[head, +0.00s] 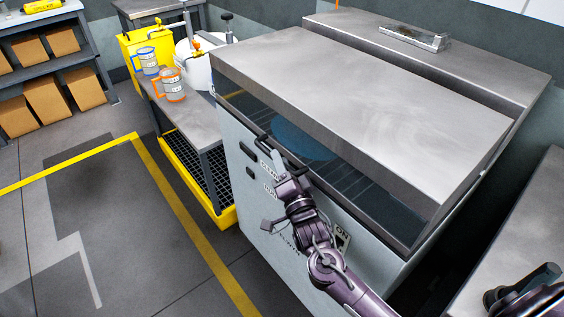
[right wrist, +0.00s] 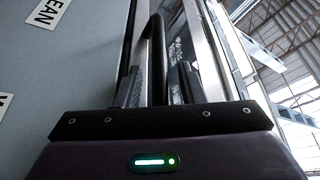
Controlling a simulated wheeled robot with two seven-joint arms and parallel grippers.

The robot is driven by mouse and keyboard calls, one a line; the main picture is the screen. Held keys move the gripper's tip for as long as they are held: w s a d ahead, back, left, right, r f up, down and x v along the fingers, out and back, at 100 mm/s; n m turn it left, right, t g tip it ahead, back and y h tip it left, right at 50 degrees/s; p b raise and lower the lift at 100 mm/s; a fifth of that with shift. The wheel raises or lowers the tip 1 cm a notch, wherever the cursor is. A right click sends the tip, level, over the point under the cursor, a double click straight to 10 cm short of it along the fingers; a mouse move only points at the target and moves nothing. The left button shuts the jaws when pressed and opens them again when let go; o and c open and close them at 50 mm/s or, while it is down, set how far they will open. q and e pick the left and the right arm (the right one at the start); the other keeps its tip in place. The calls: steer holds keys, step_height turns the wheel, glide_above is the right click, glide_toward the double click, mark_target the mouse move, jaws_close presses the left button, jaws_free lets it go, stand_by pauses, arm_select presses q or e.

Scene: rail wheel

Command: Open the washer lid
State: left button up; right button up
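The washer (head: 232,140) is a pale grey cabinet with a wide brushed-metal lid (head: 360,105) on top. A dark band under the lid's front edge shows a blue round shape inside; I cannot tell whether this is glass or a gap. A black bar handle (head: 264,140) sits on the front; it also shows in the right wrist view (right wrist: 156,45), curving down between my fingers. My right gripper (head: 279,163) is at the handle, its fingers (right wrist: 158,88) apart on either side of the bar, with space seen beside it. My left gripper is not in view.
Shelves with boxes (head: 60,40) are at far left. A metal surface (head: 535,210) lies at right. Floor at left is clear.

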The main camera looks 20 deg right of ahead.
steer(key=shift+c, duration=0.5)
jaws_close()
